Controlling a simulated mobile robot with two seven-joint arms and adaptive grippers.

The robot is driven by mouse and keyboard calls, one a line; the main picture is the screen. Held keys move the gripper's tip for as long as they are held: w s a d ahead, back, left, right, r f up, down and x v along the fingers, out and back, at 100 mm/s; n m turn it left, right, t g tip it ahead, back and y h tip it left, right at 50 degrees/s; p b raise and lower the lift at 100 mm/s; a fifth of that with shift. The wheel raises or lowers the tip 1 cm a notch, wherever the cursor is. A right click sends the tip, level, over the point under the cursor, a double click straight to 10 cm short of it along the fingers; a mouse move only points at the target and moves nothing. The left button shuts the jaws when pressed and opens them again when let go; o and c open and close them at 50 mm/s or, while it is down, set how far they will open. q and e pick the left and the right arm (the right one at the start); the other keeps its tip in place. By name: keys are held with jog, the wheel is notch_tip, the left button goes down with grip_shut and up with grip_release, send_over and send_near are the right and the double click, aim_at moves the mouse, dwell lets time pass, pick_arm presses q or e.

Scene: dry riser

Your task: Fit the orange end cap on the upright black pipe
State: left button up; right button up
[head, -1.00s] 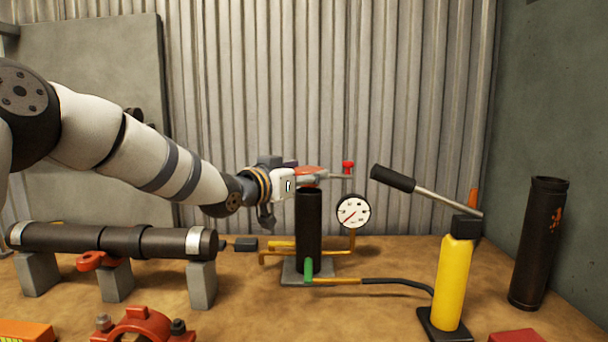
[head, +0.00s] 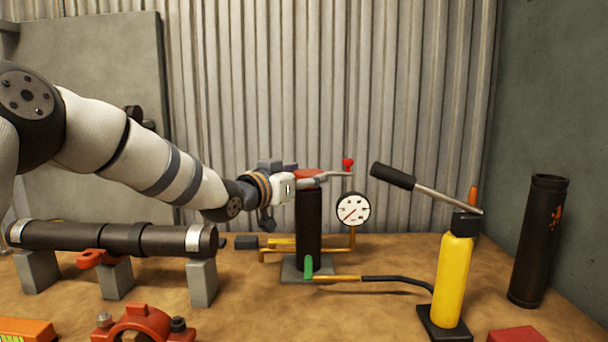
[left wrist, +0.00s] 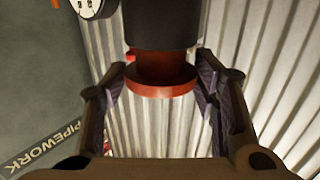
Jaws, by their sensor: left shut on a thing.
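The upright black pipe (head: 308,232) stands on a grey base plate in the middle of the table. My left gripper (head: 310,180) is shut on the orange end cap (head: 305,173) at the pipe's top. In the left wrist view, the cap (left wrist: 162,88) lies between the two fingers (left wrist: 165,80), with its wide rim and a narrower neck showing. The pipe (left wrist: 160,22) fills the top of that view, right against the neck. I cannot tell how far the neck sits inside the pipe. My right gripper is not in view.
A pressure gauge (head: 353,209) and a red-handled valve (head: 348,165) stand just right of the pipe. A yellow hand pump (head: 455,280) stands front right, a tall dark pipe (head: 537,240) behind it. A horizontal pipe (head: 115,240) rests on blocks at left.

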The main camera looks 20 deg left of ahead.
pick_arm(q)
jog(key=shift+f, duration=1.2)
jog(key=o, duration=1.4)
jog(key=shift+f, duration=0.1)
jog(key=v, duration=1.2)
jog(key=shift+s, duration=0.1)
